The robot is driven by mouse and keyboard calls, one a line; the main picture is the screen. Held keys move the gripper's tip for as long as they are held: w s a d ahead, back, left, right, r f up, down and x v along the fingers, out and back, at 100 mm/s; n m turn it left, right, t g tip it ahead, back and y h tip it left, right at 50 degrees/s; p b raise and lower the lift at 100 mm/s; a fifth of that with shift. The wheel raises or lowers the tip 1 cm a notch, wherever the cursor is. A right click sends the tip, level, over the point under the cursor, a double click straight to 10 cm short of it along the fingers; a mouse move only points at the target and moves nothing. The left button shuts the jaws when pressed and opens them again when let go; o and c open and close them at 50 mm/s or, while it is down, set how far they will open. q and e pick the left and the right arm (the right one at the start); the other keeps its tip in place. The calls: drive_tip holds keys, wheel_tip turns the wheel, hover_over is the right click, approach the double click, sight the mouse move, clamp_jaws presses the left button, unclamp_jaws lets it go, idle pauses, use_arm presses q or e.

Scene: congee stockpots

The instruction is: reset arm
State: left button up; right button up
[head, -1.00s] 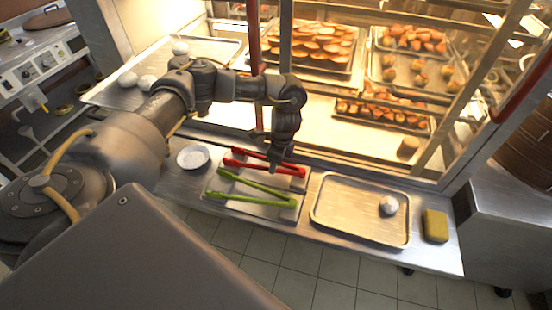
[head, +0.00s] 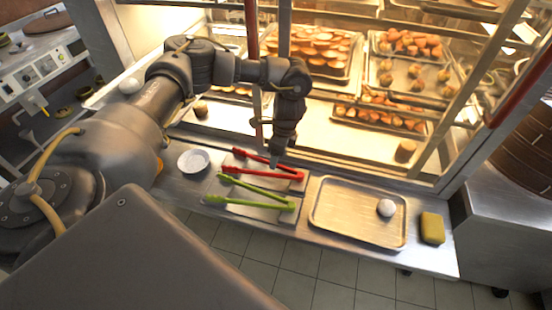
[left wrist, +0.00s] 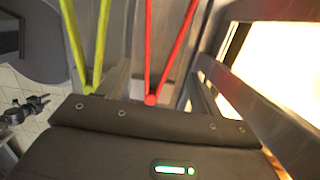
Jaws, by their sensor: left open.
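My left arm comes in from the left of the head view, its elbow bent and its gripper (head: 277,158) pointing down just above the red tongs (head: 262,169). In the left wrist view the left gripper (left wrist: 160,88) is open and empty. The red tongs (left wrist: 163,60) show beyond its fingers and the green tongs (left wrist: 87,50) to their left. My right gripper is not seen.
A white bowl (head: 194,161) stands left of the tongs. To the right are a tray (head: 350,222) with a white ball (head: 386,208) and a yellow sponge (head: 432,228). A lit glass case with pastry trays (head: 345,75) stands behind. Another white ball (head: 130,85) is at left.

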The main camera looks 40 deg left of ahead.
use_arm(q)
drive_tip(key=shift+w+d+r, duration=0.1)
drive_tip(key=shift+d+r, duration=0.05)
drive_tip(key=shift+r, duration=0.9)
drive_tip(key=shift+d+r, duration=0.15)
drive_tip(key=shift+r, duration=0.9)
